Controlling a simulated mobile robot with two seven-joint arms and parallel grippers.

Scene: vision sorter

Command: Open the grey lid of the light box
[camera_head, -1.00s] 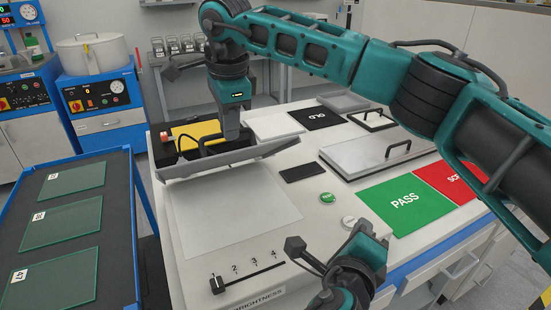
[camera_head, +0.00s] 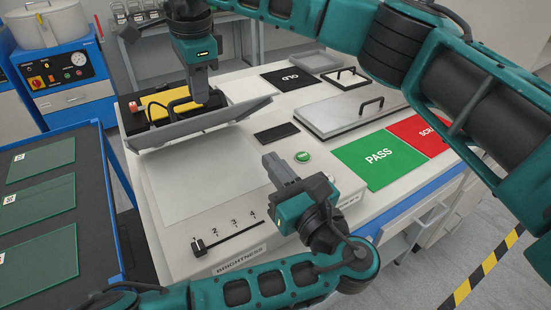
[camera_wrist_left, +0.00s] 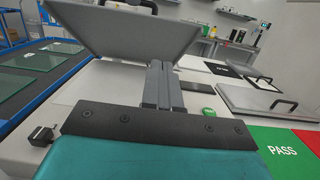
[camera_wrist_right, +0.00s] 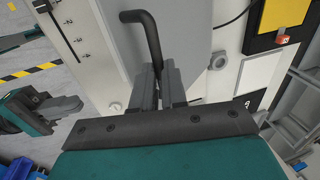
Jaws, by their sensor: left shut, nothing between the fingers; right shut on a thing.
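The light box has a pale flat top panel (camera_head: 197,178). Its grey lid (camera_head: 205,124) is tilted up at the far side of the panel, clear of the surface. My right gripper (camera_head: 200,90) is at the lid's black handle; in the right wrist view its fingers (camera_wrist_right: 158,82) are shut on the handle (camera_wrist_right: 150,35). My left gripper (camera_head: 273,165) is shut and empty, above the box's right side near the green button (camera_head: 302,157). The left wrist view shows its closed fingers (camera_wrist_left: 162,85) in front of the raised lid (camera_wrist_left: 125,32).
A brightness slider (camera_head: 198,246) is at the box's front. Right of it lie the green PASS mat (camera_head: 378,157), a red mat (camera_head: 422,132) and a grey cover with a black handle (camera_head: 350,112). A blue-edged cart (camera_head: 95,225) with glass plates stands left.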

